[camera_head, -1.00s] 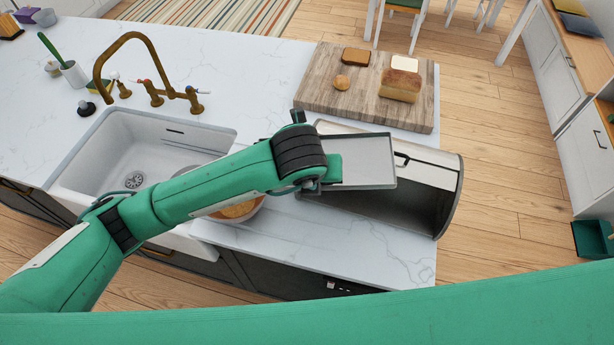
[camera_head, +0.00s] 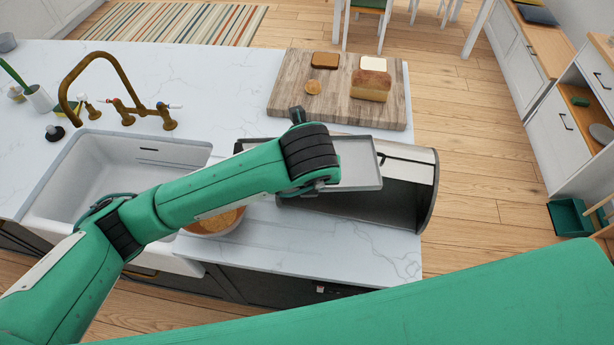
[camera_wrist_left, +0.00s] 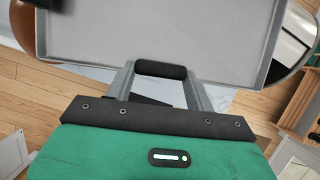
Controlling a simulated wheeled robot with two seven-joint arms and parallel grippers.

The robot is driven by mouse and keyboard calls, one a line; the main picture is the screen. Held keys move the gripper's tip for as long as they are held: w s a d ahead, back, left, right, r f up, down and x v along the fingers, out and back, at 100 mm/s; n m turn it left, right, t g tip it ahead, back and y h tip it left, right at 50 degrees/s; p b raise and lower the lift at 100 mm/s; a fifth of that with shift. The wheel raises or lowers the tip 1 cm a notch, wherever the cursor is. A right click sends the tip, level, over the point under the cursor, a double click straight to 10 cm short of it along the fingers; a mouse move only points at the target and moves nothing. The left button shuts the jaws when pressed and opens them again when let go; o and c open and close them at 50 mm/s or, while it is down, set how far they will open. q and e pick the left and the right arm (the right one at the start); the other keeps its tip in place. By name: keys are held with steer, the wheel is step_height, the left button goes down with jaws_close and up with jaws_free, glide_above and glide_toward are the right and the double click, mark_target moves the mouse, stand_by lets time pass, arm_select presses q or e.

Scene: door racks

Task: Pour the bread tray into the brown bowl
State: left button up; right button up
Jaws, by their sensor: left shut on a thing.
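The grey metal tray (camera_head: 362,168) is held by my left gripper (camera_head: 324,184), above the counter and partly in front of the bread bin. My wrist hides its middle. In the left wrist view the tray (camera_wrist_left: 150,35) shows a bare surface, and my left gripper (camera_wrist_left: 160,72) is shut at its near edge. The bowl (camera_head: 226,230) stands on the counter near the sink, left of the gripper, with golden-brown bread (camera_head: 213,222) in it. My forearm covers much of the bowl. My right gripper is out of view.
The bread bin (camera_head: 405,200) lies open at the counter's right end. A wooden board (camera_head: 335,100) behind holds a loaf (camera_head: 371,86), two slices and a bun. The sink (camera_head: 120,170) and brass tap (camera_head: 118,85) are left. Counter right of the bowl is clear.

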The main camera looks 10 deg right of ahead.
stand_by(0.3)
arm_select(q)
step_height(320, 180, up, 5)
stand_by(0.4)
